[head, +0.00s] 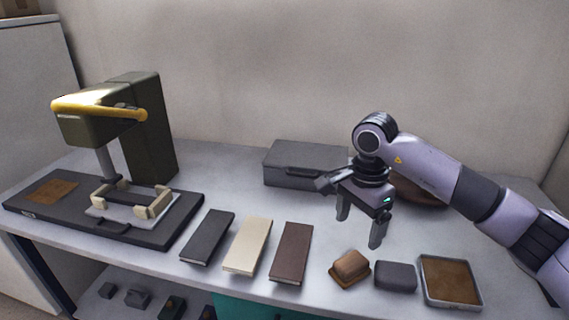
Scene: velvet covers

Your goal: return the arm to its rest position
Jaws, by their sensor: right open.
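My right arm (430,165) comes in from the right edge and reaches over the right part of the table. My right gripper (359,229) points down with its two fingers apart. Nothing is between the fingers. It hangs above the table, behind a brown block and a dark grey block. My left gripper does not show in the head view.
The table (215,190) holds a green press (145,125) with a yellow handle, dark, cream and brown books (291,252), a grey case (290,165), a brown block (349,267), a dark block (396,276) and a shallow tray (424,261). A brown round thing is partly hidden behind my arm.

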